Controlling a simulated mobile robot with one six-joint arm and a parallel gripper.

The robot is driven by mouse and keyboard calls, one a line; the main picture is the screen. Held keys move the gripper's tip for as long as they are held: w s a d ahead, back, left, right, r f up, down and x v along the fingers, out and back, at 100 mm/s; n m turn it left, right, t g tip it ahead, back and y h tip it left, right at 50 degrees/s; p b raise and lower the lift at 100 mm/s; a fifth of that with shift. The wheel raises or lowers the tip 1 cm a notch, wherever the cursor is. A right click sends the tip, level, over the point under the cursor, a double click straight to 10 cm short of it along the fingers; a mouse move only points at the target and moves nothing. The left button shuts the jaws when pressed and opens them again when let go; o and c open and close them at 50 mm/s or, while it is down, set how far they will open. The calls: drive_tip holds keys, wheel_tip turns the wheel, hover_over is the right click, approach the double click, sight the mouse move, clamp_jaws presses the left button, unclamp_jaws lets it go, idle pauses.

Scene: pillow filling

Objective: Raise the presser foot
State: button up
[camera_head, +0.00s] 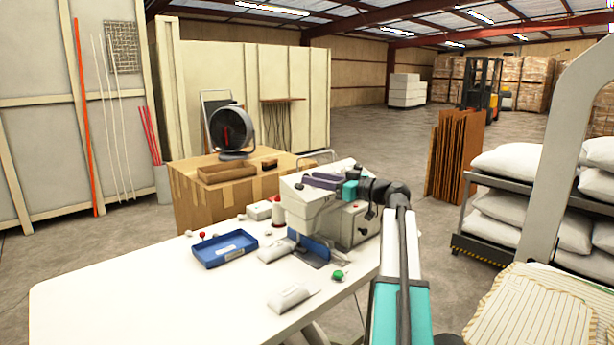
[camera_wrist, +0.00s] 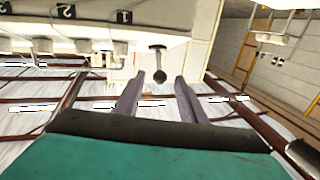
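The white sewing machine (camera_head: 305,204) stands on the white table in the head view. In the wrist view its underside or side panel (camera_wrist: 185,45) fills the top, with labels 1 and 2 and several small white knobs. A short dark lever with a ball end (camera_wrist: 159,62) sticks out of the panel; it looks like the presser foot lever. My gripper (camera_wrist: 159,78) is open, its two grey fingers apart on either side of the ball end. I cannot tell the depth between them. In the head view my gripper (camera_head: 322,181) is by the machine's top. I cannot make out the presser foot.
The white table (camera_head: 130,300) holds a blue tray (camera_head: 225,248), white packets (camera_head: 290,298) and a green-topped object (camera_head: 338,275). A cardboard box (camera_head: 195,205) with a fan (camera_head: 232,130) stands behind. A pillow rack (camera_head: 480,220) stands right. The table's left front is clear.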

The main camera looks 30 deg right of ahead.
drive_tip(key=shift+p+x, duration=0.3)
drive_tip(key=shift+x, duration=1.6)
clamp_jaws()
